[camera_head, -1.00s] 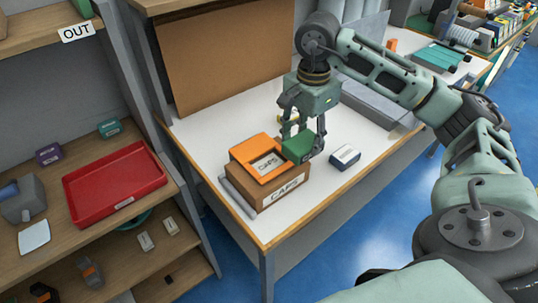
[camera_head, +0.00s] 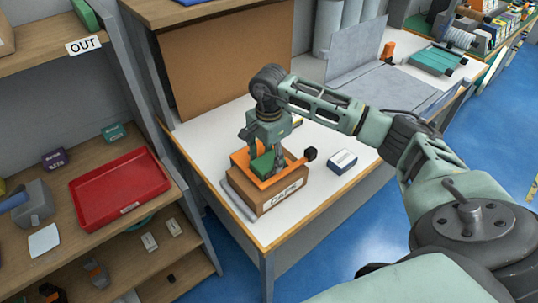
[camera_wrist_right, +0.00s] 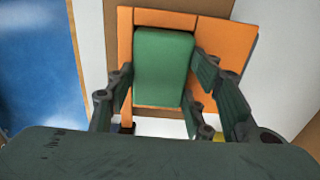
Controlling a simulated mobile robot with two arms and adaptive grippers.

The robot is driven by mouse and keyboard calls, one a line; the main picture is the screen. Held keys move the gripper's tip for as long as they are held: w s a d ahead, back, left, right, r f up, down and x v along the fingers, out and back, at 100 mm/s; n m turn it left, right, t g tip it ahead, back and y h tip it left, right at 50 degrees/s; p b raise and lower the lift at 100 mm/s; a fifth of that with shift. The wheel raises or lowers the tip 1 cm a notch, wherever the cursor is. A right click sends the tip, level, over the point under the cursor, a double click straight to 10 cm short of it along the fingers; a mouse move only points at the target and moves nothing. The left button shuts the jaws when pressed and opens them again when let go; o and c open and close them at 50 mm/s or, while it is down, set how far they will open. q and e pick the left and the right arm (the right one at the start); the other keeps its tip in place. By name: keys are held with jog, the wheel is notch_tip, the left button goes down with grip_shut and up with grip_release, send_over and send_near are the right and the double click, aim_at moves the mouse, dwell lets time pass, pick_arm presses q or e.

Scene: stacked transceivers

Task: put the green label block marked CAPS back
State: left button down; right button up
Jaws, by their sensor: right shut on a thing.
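The green block (camera_head: 262,164) is between the fingers of my right gripper (camera_head: 262,160), over the top of the brown box labelled CAPS (camera_head: 284,198). An orange frame (camera_head: 293,172) lies on the box top around the block's place. In the right wrist view the green block (camera_wrist_right: 163,66) sits within the orange frame's (camera_wrist_right: 180,20) outline, with the gripper fingers (camera_wrist_right: 160,90) on both sides of it. I cannot tell whether it touches the bottom of the recess. The block's own marking is not visible. My left gripper is not in view.
A small white and blue box (camera_head: 342,161) lies right of the CAPS box on the white table (camera_head: 225,120). A small black object (camera_head: 310,154) shows by the orange frame's right corner. A red tray (camera_head: 120,188) is on the left shelf under the OUT sign (camera_head: 84,46).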

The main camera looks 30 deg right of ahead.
aim_at(268, 162)
jog(key=shift+f+b, duration=0.25)
jog(key=shift+b, duration=0.05)
jog(key=o, duration=1.3)
jog(key=shift+o, duration=0.2)
jog(key=shift+r, duration=0.1)
jog(key=shift+r+p, duration=0.1)
jog(key=shift+p, duration=0.45)
jog(key=r+b, duration=0.1)
jog(key=r, duration=0.1)
jog(key=r+b, duration=0.1)
jog(key=r, duration=0.1)
jog(key=r+b, duration=0.1)
jog(key=r, duration=0.1)
jog(key=shift+s+a+r, duration=0.2)
jog(key=shift+a+r, duration=0.1)
jog(key=shift+r, duration=0.5)
